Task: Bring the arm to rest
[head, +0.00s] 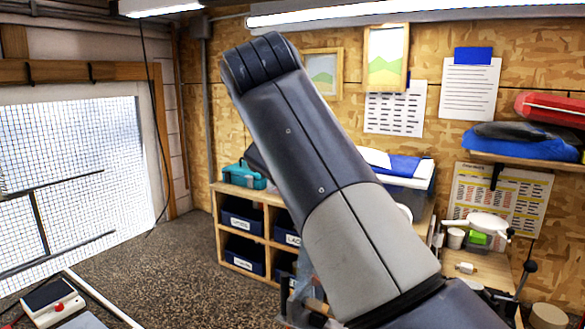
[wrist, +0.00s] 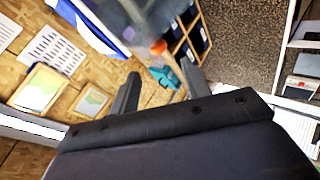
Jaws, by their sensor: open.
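My arm rises across the middle of the head view, with its grey and dark links bent at a joint near the ceiling light. My gripper is hidden or not clear in the head view. In the wrist view my gripper (wrist: 160,92) shows two dark fingers, spread apart. The gap between them is empty, with the blurred room behind. The fingers touch nothing that I can see.
A wooden cubby shelf (head: 268,237) with dark blue bins stands behind my arm, with a teal case (head: 244,175) on top. A wall shelf (head: 525,163) is at right. A red and white device (head: 52,302) lies at lower left. Gravelly floor (head: 165,265) is open at left.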

